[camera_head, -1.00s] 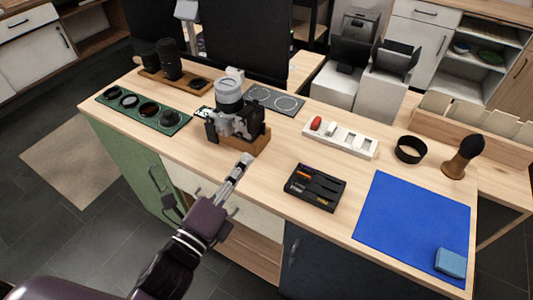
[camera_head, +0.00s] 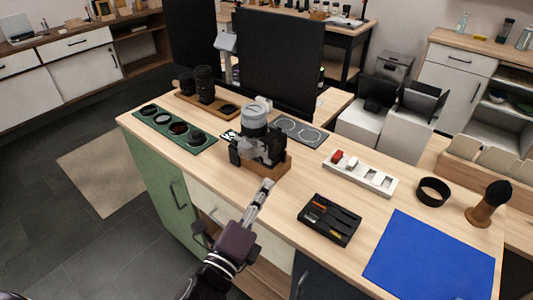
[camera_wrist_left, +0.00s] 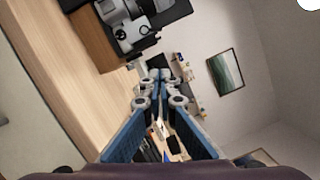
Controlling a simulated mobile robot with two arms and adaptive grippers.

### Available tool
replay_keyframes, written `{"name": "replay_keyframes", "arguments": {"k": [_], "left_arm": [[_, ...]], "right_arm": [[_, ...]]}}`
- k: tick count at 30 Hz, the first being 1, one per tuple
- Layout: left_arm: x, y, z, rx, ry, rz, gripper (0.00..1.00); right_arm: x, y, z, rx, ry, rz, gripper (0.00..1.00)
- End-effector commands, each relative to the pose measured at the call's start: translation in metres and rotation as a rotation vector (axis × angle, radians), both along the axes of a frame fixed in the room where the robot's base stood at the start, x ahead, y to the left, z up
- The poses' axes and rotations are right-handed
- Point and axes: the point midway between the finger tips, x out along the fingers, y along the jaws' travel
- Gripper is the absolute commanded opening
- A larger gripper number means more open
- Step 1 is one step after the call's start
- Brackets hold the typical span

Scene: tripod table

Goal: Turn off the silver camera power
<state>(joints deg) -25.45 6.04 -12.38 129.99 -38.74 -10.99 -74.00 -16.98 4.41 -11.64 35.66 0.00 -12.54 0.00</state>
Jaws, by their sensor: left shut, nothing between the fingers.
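The silver camera (camera_head: 259,146) has a large pale lens pointing up and sits on a wooden stand (camera_head: 275,168) near the table's front edge. It also shows at the top of the left wrist view (camera_wrist_left: 128,22), with round dials on its body. My left gripper (camera_head: 268,184) is shut and empty, in front of the camera and a little below it in the picture, apart from it. Its closed fingers show in the left wrist view (camera_wrist_left: 158,76). The power switch is too small to make out. My right gripper is not in view.
A green tray (camera_head: 204,147) with several round filters and a wooden tray of lenses (camera_head: 188,98) lie left of the camera. A black tool tray (camera_head: 330,220), a white block (camera_head: 385,188), a black ring (camera_head: 433,191) and a blue mat (camera_head: 428,262) lie to the right.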

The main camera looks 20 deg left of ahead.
Motion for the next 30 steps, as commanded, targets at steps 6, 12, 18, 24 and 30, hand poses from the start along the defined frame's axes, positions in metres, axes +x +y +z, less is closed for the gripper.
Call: {"name": "replay_keyframes", "arguments": {"k": [6, 12, 18, 24, 30], "left_arm": [[0.040, -0.005, 0.006, 0.000, -0.004, -0.001, 0.00], [0.076, -0.009, 0.009, 0.000, -0.004, -0.001, 0.00], [0.086, 0.015, 0.020, 0.003, -0.001, -0.001, 0.00], [0.089, 0.025, 0.023, 0.000, -0.001, -0.001, 0.00], [0.089, 0.025, 0.023, -0.001, 0.000, -0.001, 0.00]], "right_arm": [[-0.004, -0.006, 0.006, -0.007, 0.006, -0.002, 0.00], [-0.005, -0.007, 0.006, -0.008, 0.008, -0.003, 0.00], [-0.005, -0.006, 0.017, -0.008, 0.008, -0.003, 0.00], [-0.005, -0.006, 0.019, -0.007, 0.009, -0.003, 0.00], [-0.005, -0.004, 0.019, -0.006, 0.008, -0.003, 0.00]]}}
